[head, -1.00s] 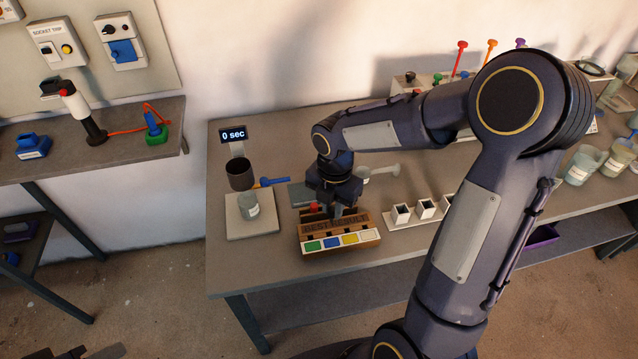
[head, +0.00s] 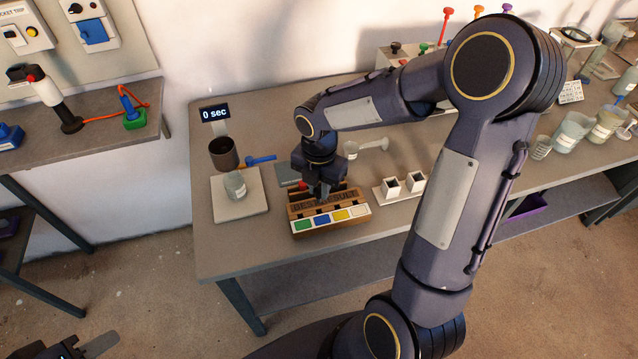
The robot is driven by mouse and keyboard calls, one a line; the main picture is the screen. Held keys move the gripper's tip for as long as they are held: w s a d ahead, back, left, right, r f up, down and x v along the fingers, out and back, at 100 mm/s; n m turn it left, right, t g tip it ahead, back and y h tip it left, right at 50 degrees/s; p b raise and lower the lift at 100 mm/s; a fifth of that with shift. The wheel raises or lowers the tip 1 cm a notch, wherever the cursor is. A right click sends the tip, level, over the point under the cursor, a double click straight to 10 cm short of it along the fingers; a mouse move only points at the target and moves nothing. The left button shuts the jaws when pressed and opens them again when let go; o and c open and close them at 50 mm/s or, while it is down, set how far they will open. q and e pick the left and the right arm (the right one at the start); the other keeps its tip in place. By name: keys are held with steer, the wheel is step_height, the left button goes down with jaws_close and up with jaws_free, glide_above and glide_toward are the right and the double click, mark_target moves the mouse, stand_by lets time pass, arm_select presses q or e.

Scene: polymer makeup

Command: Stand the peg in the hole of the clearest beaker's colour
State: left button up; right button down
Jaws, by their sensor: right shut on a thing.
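The wooden block (head: 361,223) marked "BEST RESULT" lies on the bench, with green (head: 303,226), blue (head: 322,220), yellow (head: 340,215) and white (head: 358,211) patches along its front. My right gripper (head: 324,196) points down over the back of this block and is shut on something. It hides what it holds, so I cannot make out the peg or its hole. Several beakers (head: 572,132) stand at the bench's right; their clearness is hard to compare. My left gripper (head: 96,346) shows only in part at the lower left corner, far from the block.
A glass jar (head: 235,187) stands on a white pad (head: 240,210) left of the block, beside a dark cup (head: 223,153) and a "0 sec" display (head: 215,114). A white holder (head: 383,196) with square cups is to its right. My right arm covers much of the bench.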

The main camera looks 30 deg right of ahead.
mark_target(319, 202)
steer(key=shift+f+b, duration=0.8)
steer(key=shift+f, duration=0.7)
steer(key=shift+r+p, duration=0.1)
steer(key=shift+p, duration=0.25)
stand_by(0.4)
steer(key=shift+f+b, duration=1.45)
steer(key=shift+f, duration=0.6)
steer(key=c, duration=1.2)
jaws_free()
steer(key=shift+c, duration=0.2)
steer(key=shift+r, duration=0.2)
step_height(319, 202, up, 7)
steer(key=shift+p, duration=0.3)
steer(key=shift+r, duration=0.3)
